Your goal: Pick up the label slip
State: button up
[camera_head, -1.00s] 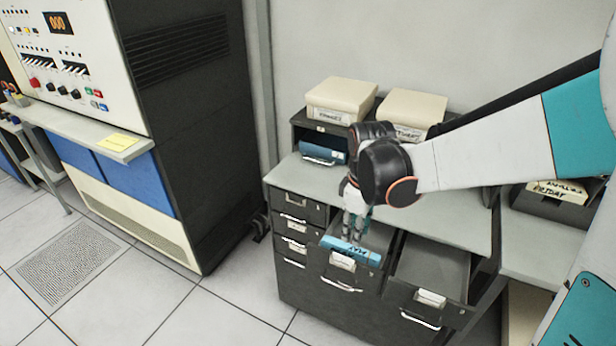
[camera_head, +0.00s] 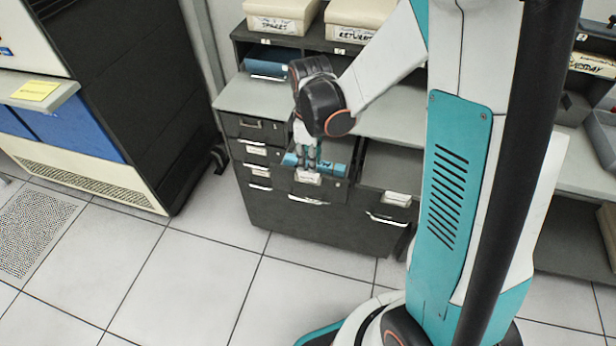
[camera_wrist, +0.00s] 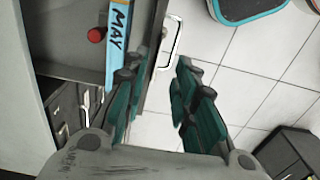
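A white label slip (camera_head: 307,178) sits in a holder on the front of the open middle drawer (camera_head: 318,190). I cannot tell it apart in the wrist view, where the drawer front is partly hidden by a finger. My gripper (camera_head: 305,163) points down at that drawer's front edge, close to the slip. In the wrist view my gripper (camera_wrist: 163,78) has its two fingers apart with nothing visible between them. A blue block marked MAY (camera_wrist: 117,38) lies in the drawer, left of the fingers.
A red knob-like piece (camera_wrist: 96,34) is beside the blue block. A pale drawer handle (camera_wrist: 170,42) shows ahead of the fingers. Another open drawer (camera_head: 388,170) is at right. A yellow note (camera_head: 35,90) lies on the console shelf. The floor in front is clear.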

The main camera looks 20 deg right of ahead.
aim_at(308, 176)
notch_tip(308, 176, down, 5)
jog(key=shift+w+d+r+b, duration=0.1)
jog(key=shift+r+b, duration=0.05)
jog(key=shift+b, duration=0.75)
jog(key=shift+r, duration=0.1)
grip_shut()
